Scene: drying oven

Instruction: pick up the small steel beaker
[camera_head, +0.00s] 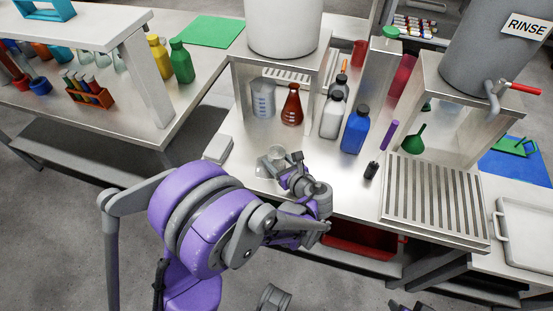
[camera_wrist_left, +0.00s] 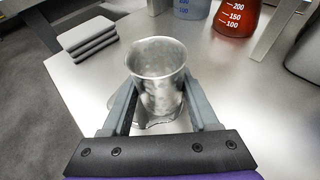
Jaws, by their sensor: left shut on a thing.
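The small steel beaker (camera_wrist_left: 158,82) stands upright between the two fingers of my left gripper (camera_wrist_left: 162,105) in the left wrist view. The fingers are shut on its sides, and its open rim faces up. In the head view the beaker (camera_head: 277,157) shows near the front left of the steel table, partly hidden by my left gripper (camera_head: 287,168). A shiny patch lies on the table around its base. I cannot tell whether the base touches the table.
Grey stacked pads (camera_head: 217,149) lie left of the beaker. Behind are a clear graduated beaker (camera_head: 263,98), a red flask (camera_head: 292,105), a white bottle (camera_head: 332,118) and a blue bottle (camera_head: 355,130). A slatted drain rack (camera_head: 434,203) is at the right. The table just right of the beaker is mostly clear.

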